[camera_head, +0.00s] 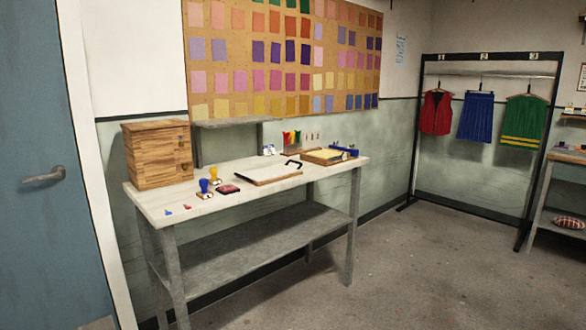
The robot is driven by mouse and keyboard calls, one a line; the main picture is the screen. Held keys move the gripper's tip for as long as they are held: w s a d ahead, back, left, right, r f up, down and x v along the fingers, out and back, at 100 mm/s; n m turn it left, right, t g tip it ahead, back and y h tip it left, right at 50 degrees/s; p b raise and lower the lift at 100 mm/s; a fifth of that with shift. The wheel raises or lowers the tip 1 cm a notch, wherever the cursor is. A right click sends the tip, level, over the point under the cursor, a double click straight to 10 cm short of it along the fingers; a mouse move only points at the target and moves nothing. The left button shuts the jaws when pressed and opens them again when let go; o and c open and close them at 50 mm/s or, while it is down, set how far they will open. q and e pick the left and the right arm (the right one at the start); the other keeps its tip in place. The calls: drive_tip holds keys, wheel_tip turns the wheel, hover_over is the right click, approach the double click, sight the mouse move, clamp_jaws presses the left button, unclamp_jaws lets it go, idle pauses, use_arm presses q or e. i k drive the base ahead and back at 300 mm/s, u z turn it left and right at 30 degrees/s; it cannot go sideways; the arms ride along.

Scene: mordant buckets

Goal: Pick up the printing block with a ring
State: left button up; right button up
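Two stamp-like blocks with handles stand on the pale worktable (240,199), near its left end. One has a blue handle (204,185). The other has a yellow handle (214,173) and stands just behind and to the right of it. Their undersides are hidden, and I cannot make out a ring on either. A small dark red pad (228,189) lies to their right. Neither of my grippers is in view.
A wooden drawer box (156,155) stands at the table's left end. A white board with a black handle (268,173) and a shallow wooden tray (325,157) lie to the right. Small coloured pieces (187,207) lie near the front left edge. The floor (400,275) ahead is clear.

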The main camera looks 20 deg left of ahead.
sight(214, 181)
drive_tip(key=z, duration=0.1)
drive_tip(key=i, duration=1.3)
drive_tip(key=u, duration=0.3)
